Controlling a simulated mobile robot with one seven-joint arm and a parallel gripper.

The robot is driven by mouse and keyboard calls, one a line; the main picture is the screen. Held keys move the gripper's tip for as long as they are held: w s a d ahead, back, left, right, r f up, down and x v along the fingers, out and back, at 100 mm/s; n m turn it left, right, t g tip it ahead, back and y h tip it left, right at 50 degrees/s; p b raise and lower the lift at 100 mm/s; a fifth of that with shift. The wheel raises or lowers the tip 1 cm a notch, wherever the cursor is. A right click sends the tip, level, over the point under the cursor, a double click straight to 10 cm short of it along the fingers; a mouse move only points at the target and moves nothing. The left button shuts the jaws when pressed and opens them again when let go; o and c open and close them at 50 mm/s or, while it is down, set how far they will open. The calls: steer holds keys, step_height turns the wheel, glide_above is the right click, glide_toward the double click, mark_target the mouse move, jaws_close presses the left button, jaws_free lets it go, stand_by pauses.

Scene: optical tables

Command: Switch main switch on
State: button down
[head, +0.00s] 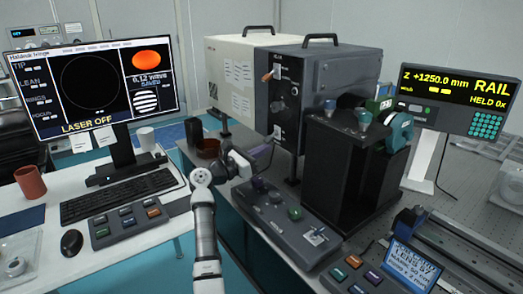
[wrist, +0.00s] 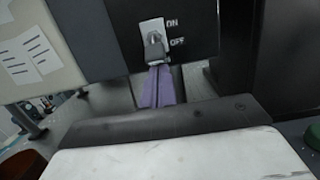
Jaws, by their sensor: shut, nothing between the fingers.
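In the head view the switch (head: 277,132) is a small pale plate low on the front of the grey-and-cream cabinet (head: 325,75). My gripper (wrist: 157,70) is shut and empty, its purple fingers pointing at the panel just below the switch. I cannot tell whether they touch it. It also shows in the head view (head: 266,148).
An orange-handled lever (head: 267,77) and knobs sit higher on the cabinet front. A control box (head: 270,215) with coloured knobs lies below my arm. A black stand (head: 345,185) is close on the right. The monitor (head: 90,88) reads LASER OFF.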

mark_target(265, 141)
steer(key=shift+s+a+r+g+y+p, duration=0.15)
steer(key=shift+a+r+g+y+p, duration=0.15)
steer(key=shift+r+g+y+p, duration=0.45)
steer(key=y+p, duration=0.1)
steer(key=r+g+p, duration=0.1)
steer(key=p, duration=0.1)
steer(key=r+y+p, duration=0.1)
steer(key=shift+s+a+g+y, duration=0.25)
steer(key=shift+a+y, duration=0.1)
steer(key=shift+a+r+g+y+p, duration=0.1)
steer(key=shift+r+g+y+p, duration=0.35)
steer(key=shift+y+p, duration=0.35)
steer(key=shift+r+g+y+p, duration=0.4)
steer(key=shift+g+y+p, duration=0.1)
steer(key=shift+g+y, duration=0.3)
steer(key=shift+f, duration=0.1)
steer(key=shift+r+p, duration=0.35)
steer(key=shift+r, duration=0.45)
steer(key=shift+r, duration=0.1)
